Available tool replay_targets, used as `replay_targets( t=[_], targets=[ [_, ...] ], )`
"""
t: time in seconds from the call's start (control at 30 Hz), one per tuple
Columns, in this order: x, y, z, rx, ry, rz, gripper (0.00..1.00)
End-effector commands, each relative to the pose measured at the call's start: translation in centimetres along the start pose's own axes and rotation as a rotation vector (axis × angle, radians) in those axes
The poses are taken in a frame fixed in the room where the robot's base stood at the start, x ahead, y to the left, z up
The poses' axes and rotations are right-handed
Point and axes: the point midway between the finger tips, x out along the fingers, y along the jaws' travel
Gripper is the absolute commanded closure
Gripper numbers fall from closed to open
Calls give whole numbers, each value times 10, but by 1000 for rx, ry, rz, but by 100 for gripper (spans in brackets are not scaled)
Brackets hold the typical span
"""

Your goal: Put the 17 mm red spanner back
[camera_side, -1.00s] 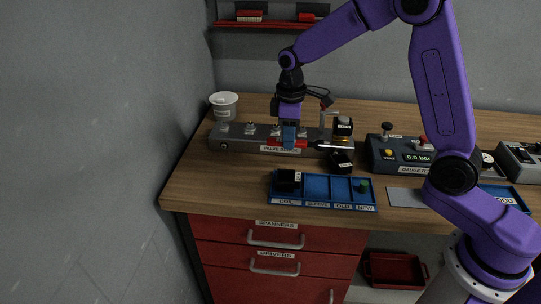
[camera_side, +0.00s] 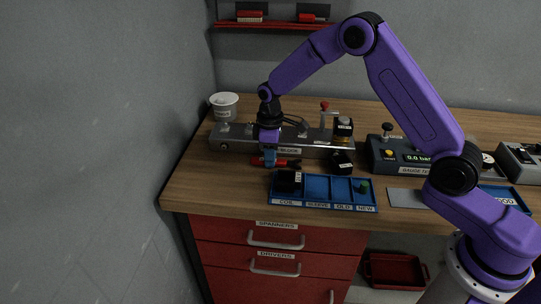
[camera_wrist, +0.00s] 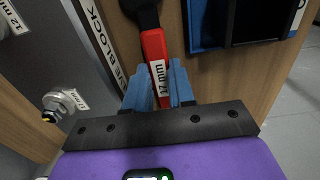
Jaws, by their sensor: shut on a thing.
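My gripper (camera_wrist: 160,90) is shut on the red spanner (camera_wrist: 152,48), whose handle lies between the blue fingers and bears a "17 mm" label. Its dark head points away from my gripper in the wrist view and is cut off at the top edge. In the side view my gripper (camera_side: 269,158) holds the spanner (camera_side: 284,162) low over the bench, in front of the valve block (camera_side: 225,144). I cannot tell whether the spanner touches the bench. The drawer labelled SPANNERS (camera_side: 215,232) is shut, below the bench top.
The blue sorting tray (camera_side: 318,187) stands just right of my gripper, with a black coil in its left compartment. A gauge tester (camera_side: 385,155) stands further right. The bench's front left is clear. The DRIVERS drawer (camera_side: 215,258) is shut.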

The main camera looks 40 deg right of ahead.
Motion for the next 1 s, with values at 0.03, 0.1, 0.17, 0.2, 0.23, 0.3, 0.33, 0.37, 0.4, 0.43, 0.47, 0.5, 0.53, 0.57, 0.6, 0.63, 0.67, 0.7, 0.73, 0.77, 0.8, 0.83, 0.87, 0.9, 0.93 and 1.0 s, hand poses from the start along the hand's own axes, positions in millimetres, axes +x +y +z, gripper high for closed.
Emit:
replay_targets(
  t=[0.03,0.1,0.17,0.2,0.23,0.3,0.33,0.37,0.4,0.43,0.47,0.5,0.53,0.57,0.6,0.63,0.67,0.7,0.73,0.77,0.8,0.83,0.87,0.9,0.93,1.0],
  targets=[
    [1,0,0,0,1,0,100],
    [0,0,0,0,1,1,100],
    [0,0,0,0,1,1,100],
    [0,0,0,0,1,1,100],
    [0,0,0,0,1,1,100],
    [2,0,0,0,0,0,100],
    [3,0,0,0,0,0,100],
    [4,0,0,0,0,0,100],
    [3,0,0,0,1,0,66],
    [3,0,0,0,1,0,66],
    [3,0,0,0,1,0,66],
    [3,0,0,0,1,0,66],
    [3,0,0,0,1,0,66],
    [3,0,0,0,1,0,66],
    [3,0,0,0,1,0,66],
    [3,0,0,0,1,0,66],
    [3,0,0,0,1,0,66],
    [2,0,0,0,1,1,66],
    [2,0,0,0,1,1,66],
    [0,0,0,0,2,1,66],
    [-3,0,0,0,2,2,66],
    [-6,0,-1,0,3,2,66],
    [-9,0,-1,0,4,2,66],
    [-15,1,-1,0,4,3,66],
    [-20,1,-1,0,5,3,66],
    [-33,1,-1,1,6,4,66]
  ],
)
